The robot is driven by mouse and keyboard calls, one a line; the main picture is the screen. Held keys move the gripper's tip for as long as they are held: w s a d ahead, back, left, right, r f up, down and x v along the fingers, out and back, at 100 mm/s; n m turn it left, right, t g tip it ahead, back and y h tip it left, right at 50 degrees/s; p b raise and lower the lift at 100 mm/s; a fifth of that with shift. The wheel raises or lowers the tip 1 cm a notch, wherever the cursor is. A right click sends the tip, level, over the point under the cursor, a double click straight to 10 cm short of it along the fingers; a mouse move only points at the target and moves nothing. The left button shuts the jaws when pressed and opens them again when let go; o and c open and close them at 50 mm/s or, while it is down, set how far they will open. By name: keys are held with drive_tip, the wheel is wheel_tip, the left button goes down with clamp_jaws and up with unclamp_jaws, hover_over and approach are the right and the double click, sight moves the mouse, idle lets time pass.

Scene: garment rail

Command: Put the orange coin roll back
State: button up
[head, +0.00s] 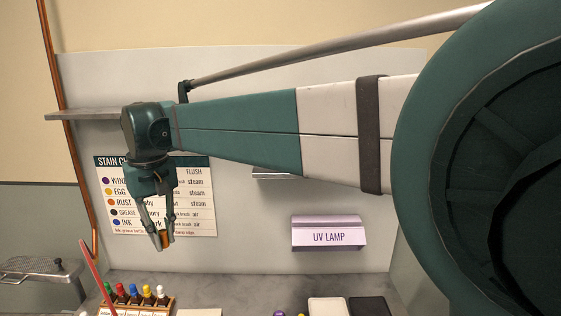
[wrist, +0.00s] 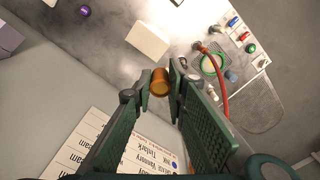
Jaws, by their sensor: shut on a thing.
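My gripper (head: 162,238) hangs fingers-down in front of the stain chart and is shut on the orange coin roll (wrist: 160,84). The roll is a short orange-brown cylinder held between the fingertips. In the head view only a small orange part of the roll (head: 166,239) shows between the fingers. In the wrist view the roll is in the air above the grey counter, with its round end visible.
A stain chart (head: 190,195) and a purple UV lamp box (head: 328,233) are on the back panel. A wooden rack of capped bottles (head: 150,303) and a red rod (head: 97,276) stand at the lower left. A cream block (wrist: 148,40) lies on the counter.

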idle(0.3)
drive_tip(key=w+d+f+m+p, duration=0.1)
drive_tip(key=w+d+f+p, duration=0.2)
drive_tip(key=d+f, duration=1.2)
drive_tip(key=s+d+f+m+p, duration=0.1)
drive_tip(key=s+d+f, duration=0.1)
drive_tip(key=d+f, duration=0.4)
drive_tip(key=s+d+f, duration=0.3)
drive_tip(key=d+f, duration=0.3)
drive_tip(key=f, duration=0.2)
drive_tip(key=shift+d+m+p, duration=0.4)
drive_tip(key=shift+f, duration=0.1)
drive_tip(key=shift+f, duration=2.9)
drive_tip(key=shift+f, duration=0.15)
drive_tip(key=shift+f+b, duration=0.3)
drive_tip(key=shift+f, duration=1.65)
